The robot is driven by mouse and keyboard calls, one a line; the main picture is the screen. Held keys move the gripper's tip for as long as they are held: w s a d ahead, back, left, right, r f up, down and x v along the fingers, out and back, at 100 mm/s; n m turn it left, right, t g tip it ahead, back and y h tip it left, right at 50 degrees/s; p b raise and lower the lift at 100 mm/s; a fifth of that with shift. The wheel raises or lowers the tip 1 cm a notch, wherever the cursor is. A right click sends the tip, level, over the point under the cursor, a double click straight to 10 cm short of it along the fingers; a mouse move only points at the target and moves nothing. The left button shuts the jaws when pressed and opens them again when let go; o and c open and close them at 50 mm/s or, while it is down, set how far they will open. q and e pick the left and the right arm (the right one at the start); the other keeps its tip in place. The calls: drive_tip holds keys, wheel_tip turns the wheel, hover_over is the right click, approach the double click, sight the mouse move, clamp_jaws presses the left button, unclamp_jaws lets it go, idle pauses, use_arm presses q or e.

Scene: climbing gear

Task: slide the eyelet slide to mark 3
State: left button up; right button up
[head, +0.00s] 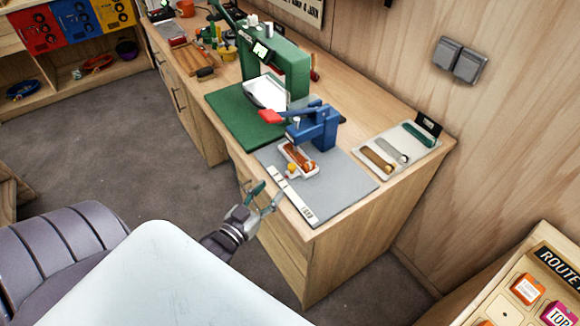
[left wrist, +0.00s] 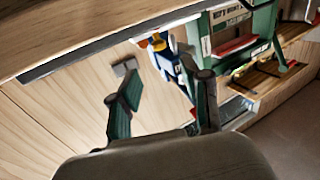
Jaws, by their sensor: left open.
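The eyelet slide looks like the small white carriage (head: 285,158) with a brown piece on it, under the blue press (head: 318,128). A yellow knob (head: 292,168) is at its near side. A pale marked strip (head: 292,198) lies along the grey mat's front edge; its marks are too small to read. My left gripper (head: 268,192) is open and empty at the bench's front edge, near the strip and apart from the knob. In the left wrist view the open fingers (left wrist: 165,95) show, with the blue press (left wrist: 168,62) beyond them. My right gripper is not in view.
The grey mat (head: 345,188) has free room right of the slide. A tray (head: 365,165) with several strips stands at the back right. A green press (head: 290,70) on a green mat (head: 235,122) stands to the left. Wooden drawers (head: 280,245) are below the bench edge.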

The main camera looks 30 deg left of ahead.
sight(290, 169)
use_arm(q)
drive_tip(key=w+p, duration=0.1)
drive_tip(key=w, duration=0.8)
drive_tip(key=shift+w+p, duration=0.15)
drive_tip(key=shift+p, duration=0.15)
drive_tip(key=shift+w, duration=0.35)
clamp_jaws()
